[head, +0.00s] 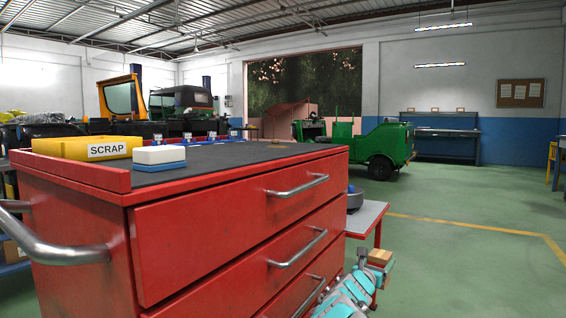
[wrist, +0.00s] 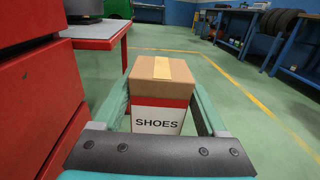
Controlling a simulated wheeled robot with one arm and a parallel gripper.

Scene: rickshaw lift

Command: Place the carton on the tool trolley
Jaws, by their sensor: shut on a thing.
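The carton (wrist: 160,95) is a brown box with tape on top and a red and white front reading SHOES. In the wrist view it sits between the teal fingers of my gripper (wrist: 162,112), which is shut on it. In the head view the carton (head: 380,257) shows small at the lower right, beside my teal gripper (head: 366,276). The tool trolley (head: 230,225) is a red drawer cabinet with a dark top mat. The carton is right of the trolley and below its top. The trolley's side (wrist: 35,90) shows at left in the wrist view.
A yellow SCRAP bin (head: 88,147) and a white and blue block (head: 159,157) stand on the trolley's left part. Several small blue-and-white items line its far edge. The mat's middle is mostly clear. A red-framed side table (head: 366,218) stands behind the trolley. Green floor lies open at right.

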